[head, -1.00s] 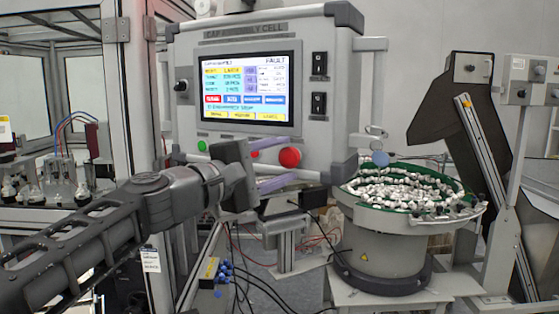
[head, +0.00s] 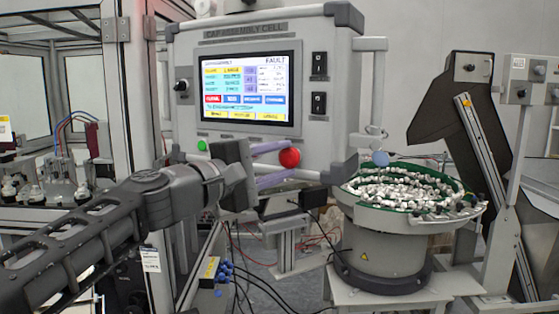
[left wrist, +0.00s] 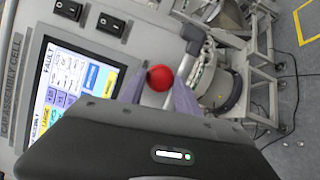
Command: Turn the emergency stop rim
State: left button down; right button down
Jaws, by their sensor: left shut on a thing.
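The emergency stop (head: 290,157) is a round red mushroom knob low on the grey control panel's front. In the left wrist view the red knob (left wrist: 160,77) sits between the tips of my two purple-grey fingers. My left gripper (head: 284,163) reaches in from the left, its fingers above and below the knob in the head view. It is shut on the emergency stop rim. The exact finger contact is partly hidden by the viewing angle. My right gripper is not in view.
The panel (head: 335,150) has a lit screen (head: 245,88) reading FAULT, two black rocker switches and a green button (head: 202,146). A bowl feeder (head: 385,240) full of white caps stands to the right. A framed machine enclosure is at the left.

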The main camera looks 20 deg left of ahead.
pick_arm(q)
jog(key=m, duration=0.1)
jog(key=m+p, duration=0.1)
jog(key=m+g+p, duration=0.1)
jog(key=m, duration=0.1)
jog(key=shift+r+y, duration=0.25)
jog(key=shift+y, duration=0.15)
jog(key=shift+s+r+m, duration=0.1)
jog(key=shift+s+m, duration=0.05)
jog(key=shift+m, duration=0.55)
jog(key=shift+m+g+y+p, duration=0.3)
jog(key=shift+m+y+p, duration=0.15)
jog(key=shift+m, duration=0.25)
jog(key=c, duration=0.9)
grip_release()
